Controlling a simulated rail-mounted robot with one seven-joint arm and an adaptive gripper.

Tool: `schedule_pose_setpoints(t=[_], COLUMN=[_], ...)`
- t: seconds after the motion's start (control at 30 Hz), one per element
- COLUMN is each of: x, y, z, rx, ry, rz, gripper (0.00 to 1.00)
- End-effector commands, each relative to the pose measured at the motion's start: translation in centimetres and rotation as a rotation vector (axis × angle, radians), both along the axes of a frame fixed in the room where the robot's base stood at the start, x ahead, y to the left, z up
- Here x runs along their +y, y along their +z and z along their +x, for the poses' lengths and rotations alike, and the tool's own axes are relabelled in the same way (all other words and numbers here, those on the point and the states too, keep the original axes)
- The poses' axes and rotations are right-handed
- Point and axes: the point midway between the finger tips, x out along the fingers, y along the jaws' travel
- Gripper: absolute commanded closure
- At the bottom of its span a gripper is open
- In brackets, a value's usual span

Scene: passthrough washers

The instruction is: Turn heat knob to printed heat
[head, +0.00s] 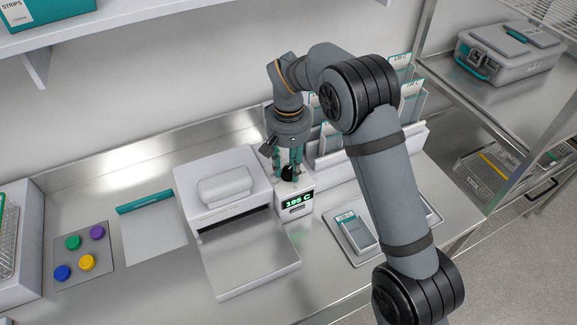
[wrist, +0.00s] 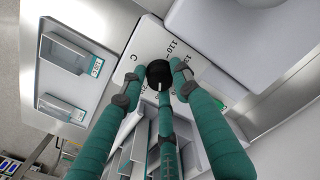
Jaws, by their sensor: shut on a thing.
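The heat knob (head: 289,173) is small and black, on top of a white control box (head: 297,212) whose green display reads 195 C. In the wrist view the black knob (wrist: 158,73) has a white pointer line and printed numbers, 110 among them, around it. My gripper (head: 290,168) points down over the box, its teal fingers closed around the knob. In the wrist view my gripper (wrist: 157,80) has fingertips on several sides of the knob. A pouch (head: 356,231) with a printed heat label lies on a tray; the label is too small to read surely.
A white sealer (head: 224,190) with a flat front plate stands left of the control box. Upright pouches in a white rack (head: 330,162) are close behind on the right. Coloured caps (head: 87,262) lie on a grey mat at left. A steel shelf with a case (head: 508,55) is at right.

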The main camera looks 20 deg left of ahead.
Motion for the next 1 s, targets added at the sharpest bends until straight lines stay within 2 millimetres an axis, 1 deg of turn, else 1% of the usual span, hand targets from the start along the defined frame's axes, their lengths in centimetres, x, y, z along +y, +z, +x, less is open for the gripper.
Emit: schedule_pose_setpoints(t=[0.03,0.07,0.37,0.63,0.73,0.87,1.0], x=[0.0,0.0,0.0,0.0,0.1,0.1,0.1], y=[0.0,0.0,0.0,0.0,0.5,2.3,5.4], z=[0.0,0.0,0.0,0.0,0.1,0.1,0.1], rx=[-0.001,-0.001,-0.001,0.000,-0.002,-0.004,-0.005], ry=[0.000,0.000,-0.001,-0.001,-0.001,-0.002,-0.002], rz=[0.000,0.000,0.000,0.000,0.002,0.004,0.005], gripper=[0.96,0.69,0.52,0.51,0.51,0.51,0.51])
